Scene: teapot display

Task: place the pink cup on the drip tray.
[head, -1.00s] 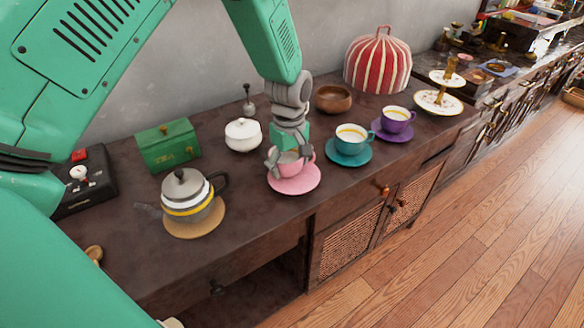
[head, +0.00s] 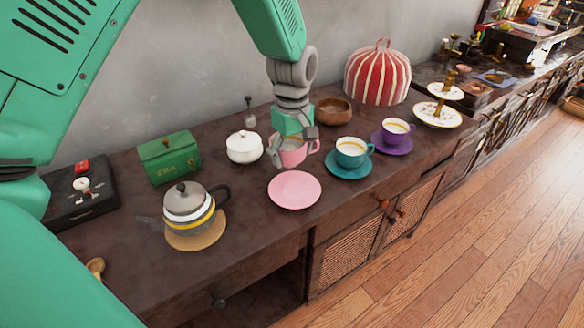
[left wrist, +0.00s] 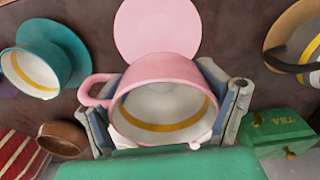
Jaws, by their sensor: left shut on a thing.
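My left gripper (head: 293,148) is shut on the pink cup (head: 291,159), which is upright and held clear of the pink saucer (head: 294,190), behind it. In the left wrist view the pink cup (left wrist: 160,72) sits between the two fingers, with its handle to the left and a yellow band inside; it looks empty. The pink saucer (left wrist: 158,30) is bare there. A black box-like tray (head: 100,204) with a red part and a white knob is at the far left; I cannot tell whether it is the drip tray. My right gripper is not in view.
The teapot (head: 190,205) stands on a round mat at the front left, with a green tea box (head: 170,158) behind it. A white sugar pot (head: 244,147) is close left of the cup. Teal (head: 352,153) and purple (head: 396,133) cups stand to the right.

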